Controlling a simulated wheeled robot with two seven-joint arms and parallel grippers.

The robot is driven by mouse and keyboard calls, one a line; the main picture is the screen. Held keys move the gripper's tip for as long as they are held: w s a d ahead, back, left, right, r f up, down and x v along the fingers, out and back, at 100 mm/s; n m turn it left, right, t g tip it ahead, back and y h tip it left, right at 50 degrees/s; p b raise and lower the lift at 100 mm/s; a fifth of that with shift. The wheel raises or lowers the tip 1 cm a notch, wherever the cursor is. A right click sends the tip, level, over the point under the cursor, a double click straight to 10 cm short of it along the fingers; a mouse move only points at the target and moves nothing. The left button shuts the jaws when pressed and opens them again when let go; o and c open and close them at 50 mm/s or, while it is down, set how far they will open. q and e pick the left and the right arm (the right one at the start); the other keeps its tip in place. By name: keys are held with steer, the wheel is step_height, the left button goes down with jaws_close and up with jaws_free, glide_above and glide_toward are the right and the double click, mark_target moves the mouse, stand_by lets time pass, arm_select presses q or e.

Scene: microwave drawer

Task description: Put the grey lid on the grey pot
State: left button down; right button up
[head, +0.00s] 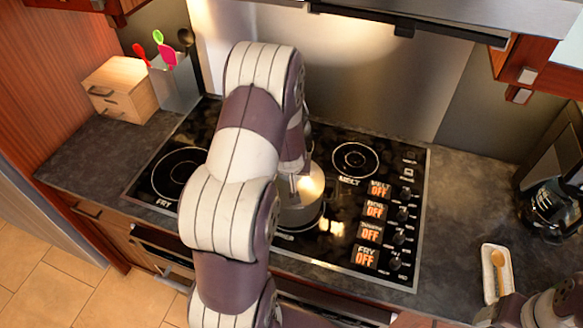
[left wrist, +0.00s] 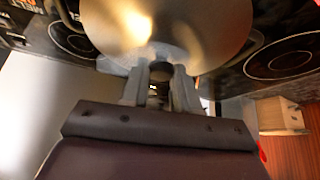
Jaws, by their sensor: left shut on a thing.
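The grey lid (head: 312,182) is over the cooktop, partly hidden behind my left arm; it fills the top of the left wrist view (left wrist: 185,25). My left gripper (left wrist: 160,82) is shut on the lid, at its handle, which the fingers mostly hide. In the head view the left gripper (head: 293,184) shows only in part beside my arm. The grey pot (head: 298,217) is directly below the lid, with its side partly visible. I cannot tell whether the lid touches the rim all round. My right gripper is out of view.
The black cooktop (head: 335,243) has knobs and several OFF displays at right. A wooden box (head: 121,88) and a utensil holder (head: 178,88) stand at back left. A coffee maker (head: 553,190) and a spoon rest (head: 497,274) are on the right counter.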

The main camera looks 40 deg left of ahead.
arm_select(q)
steer(key=shift+f, duration=0.2)
stand_by(0.6)
steer(key=shift+c, duration=1.4)
jaws_free()
step_height(320, 180, up, 7)
steer(key=p, duration=0.7)
steer(key=shift+f, duration=0.1)
